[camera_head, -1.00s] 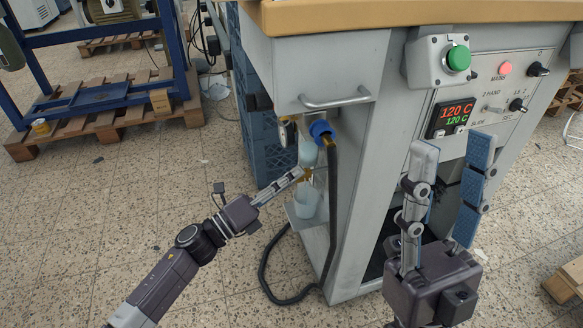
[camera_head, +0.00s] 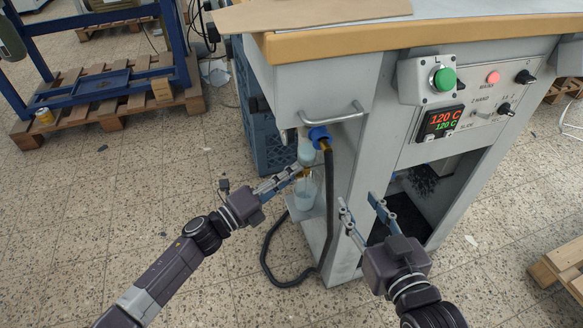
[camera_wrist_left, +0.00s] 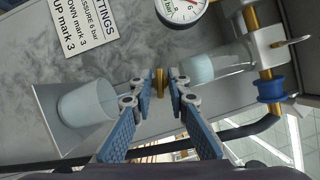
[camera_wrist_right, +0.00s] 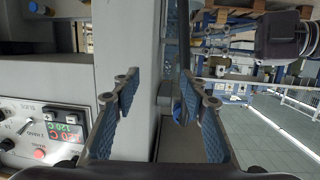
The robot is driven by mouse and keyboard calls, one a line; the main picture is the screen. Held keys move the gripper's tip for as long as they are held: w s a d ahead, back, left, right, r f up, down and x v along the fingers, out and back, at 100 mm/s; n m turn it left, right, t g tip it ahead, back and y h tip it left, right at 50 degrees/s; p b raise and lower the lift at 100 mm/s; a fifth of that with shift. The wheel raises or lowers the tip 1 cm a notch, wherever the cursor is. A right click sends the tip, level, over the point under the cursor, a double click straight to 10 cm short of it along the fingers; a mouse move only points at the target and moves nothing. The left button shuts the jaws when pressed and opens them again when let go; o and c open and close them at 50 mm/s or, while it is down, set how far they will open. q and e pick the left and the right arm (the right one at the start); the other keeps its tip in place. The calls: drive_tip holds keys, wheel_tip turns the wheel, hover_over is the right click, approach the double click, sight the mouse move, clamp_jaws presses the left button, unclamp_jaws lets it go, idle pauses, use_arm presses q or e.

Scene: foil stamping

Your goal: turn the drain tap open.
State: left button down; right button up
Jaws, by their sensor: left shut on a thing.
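The drain tap is a small brass piece (camera_wrist_left: 160,82) under the clear filter bowl (camera_wrist_left: 210,66). In the left wrist view it sits between the fingertips of my left gripper (camera_wrist_left: 158,90), which is shut on it. In the head view my left gripper (camera_head: 298,174) reaches the tap from the left, just under the bowl (camera_head: 307,153). The fingers largely hide the tap there, so I cannot tell its turn. A clear cup (camera_head: 304,193) stands below it.
A blue fitting (camera_head: 319,133) with a black hose (camera_head: 328,205) hangs beside the bowl; the hose loops onto the floor. A metal handle (camera_head: 335,116) is above. A pressure gauge (camera_wrist_left: 182,8) is near the bowl. A blue crate (camera_head: 262,130) stands behind.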

use_arm(q)
drive_tip(key=shift+n+y+p, duration=0.5)
drive_tip(key=shift+n+p, duration=0.9)
drive_tip(key=shift+p, duration=0.95)
use_arm(e)
drive_tip(key=s+d+f+g+h, duration=0.1)
drive_tip(key=s+d+f+g, duration=0.2)
drive_tip(key=s+f+g, duration=0.3)
drive_tip(key=s+d+f+g+h, duration=0.2)
drive_tip(key=s+f+g, duration=0.3)
drive_tip(key=s+f, duration=0.3)
drive_tip(key=shift+s+d+f+m+g, duration=0.35)
drive_tip(key=shift+s+d, duration=0.55)
drive_tip(key=shift+s, duration=1.45)
use_arm(q)
drive_tip(key=c, duration=2.1)
unclamp_jaws()
drive_tip(key=shift+r, duration=0.1)
drive_tip(key=v, duration=0.8)
drive_tip(key=shift+g, duration=0.4)
